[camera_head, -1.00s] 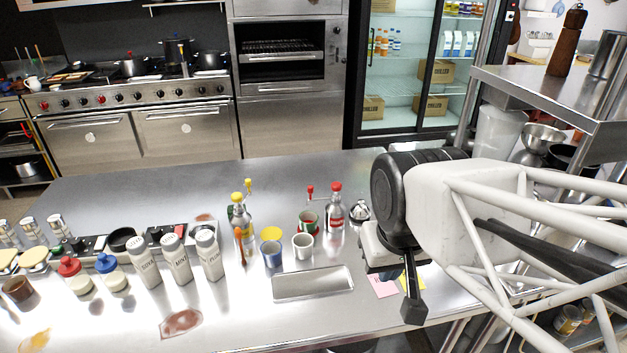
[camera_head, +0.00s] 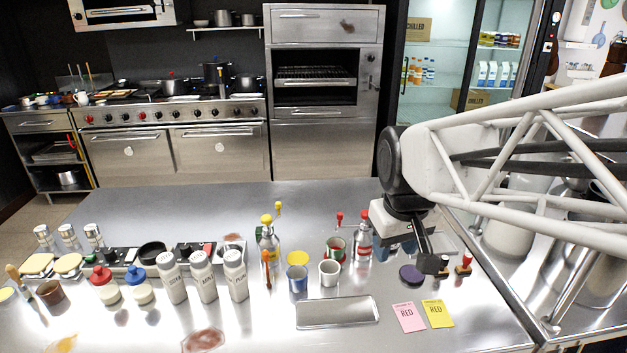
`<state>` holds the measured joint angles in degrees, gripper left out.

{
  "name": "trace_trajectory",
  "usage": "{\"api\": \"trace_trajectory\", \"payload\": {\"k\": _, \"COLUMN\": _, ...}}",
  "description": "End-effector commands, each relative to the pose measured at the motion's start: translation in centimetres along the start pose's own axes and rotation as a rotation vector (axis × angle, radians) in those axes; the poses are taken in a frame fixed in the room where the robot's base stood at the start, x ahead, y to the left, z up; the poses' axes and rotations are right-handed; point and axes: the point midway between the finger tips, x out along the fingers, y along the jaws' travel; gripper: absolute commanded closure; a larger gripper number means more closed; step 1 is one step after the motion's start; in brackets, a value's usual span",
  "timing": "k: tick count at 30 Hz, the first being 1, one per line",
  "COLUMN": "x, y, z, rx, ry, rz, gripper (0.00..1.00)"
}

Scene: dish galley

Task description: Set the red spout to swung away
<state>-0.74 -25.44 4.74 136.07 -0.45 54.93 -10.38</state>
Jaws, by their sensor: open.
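A bottle with a red cap (camera_head: 364,241) stands upright at the back middle of the steel counter. Its red-tipped spout (camera_head: 340,218) sticks out to the left, above a green and red cup (camera_head: 336,248); the spout's thin arm is hard to make out. A similar bottle with a yellow top (camera_head: 268,238) stands further left, with its own yellow-tipped piece. My gripper (camera_head: 432,263) is open and empty, to the right of the red-capped bottle and apart from it. Only one dark finger shows clearly.
A purple-black disc (camera_head: 412,275) and a red-handled stamp (camera_head: 464,264) lie near my gripper. A metal tray (camera_head: 337,313), pink card (camera_head: 408,317) and yellow card (camera_head: 438,313) lie nearer.

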Motion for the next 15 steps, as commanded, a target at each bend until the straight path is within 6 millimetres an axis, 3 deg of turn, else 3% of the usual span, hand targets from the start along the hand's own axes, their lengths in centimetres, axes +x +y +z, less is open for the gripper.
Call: {"api": "trace_trajectory", "payload": {"k": 15, "x": 1.9, "y": 0.9, "z": -11.4, "rx": -0.230, "ry": -0.065, "rz": -0.025, "gripper": 0.56}}
